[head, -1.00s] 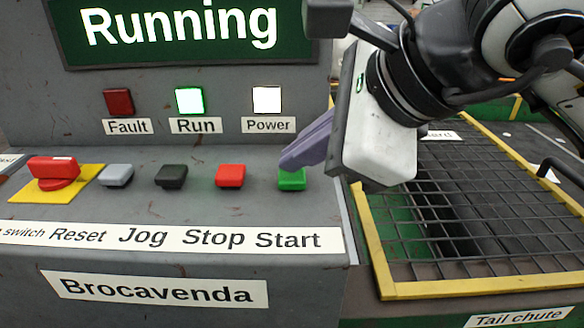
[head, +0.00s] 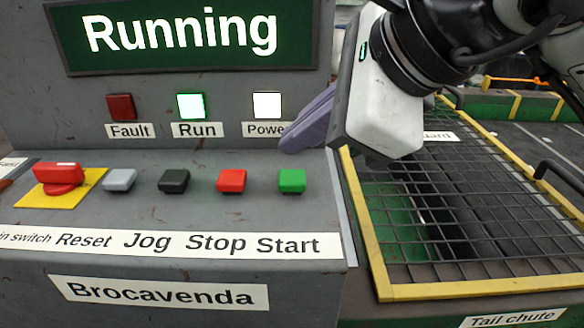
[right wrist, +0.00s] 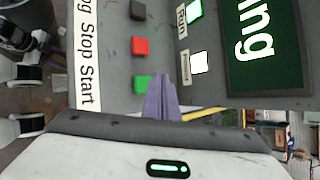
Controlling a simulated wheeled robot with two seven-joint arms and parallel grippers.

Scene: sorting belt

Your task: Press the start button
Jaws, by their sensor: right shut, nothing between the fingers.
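The green start button (head: 292,181) is on the grey control panel (head: 150,215), above the printed word Start, and shows whole in the head view. It also shows in the right wrist view (right wrist: 141,84). My right gripper (head: 286,148) is shut and empty, its purple fingers just above and behind the button, apart from it in the head view. In the right wrist view the fingers (right wrist: 160,85) point up beside the button. The display (head: 180,30) reads Running. The Run lamp (head: 191,106) is lit green. My left gripper is not in view.
A red stop button (head: 231,181), black jog button (head: 173,181), grey reset button (head: 119,180) and red main switch (head: 59,178) sit left of start. The Power lamp (head: 267,105) is lit white; the Fault lamp (head: 121,107) is dark red. A yellow-framed mesh guard (head: 375,245) stands right.

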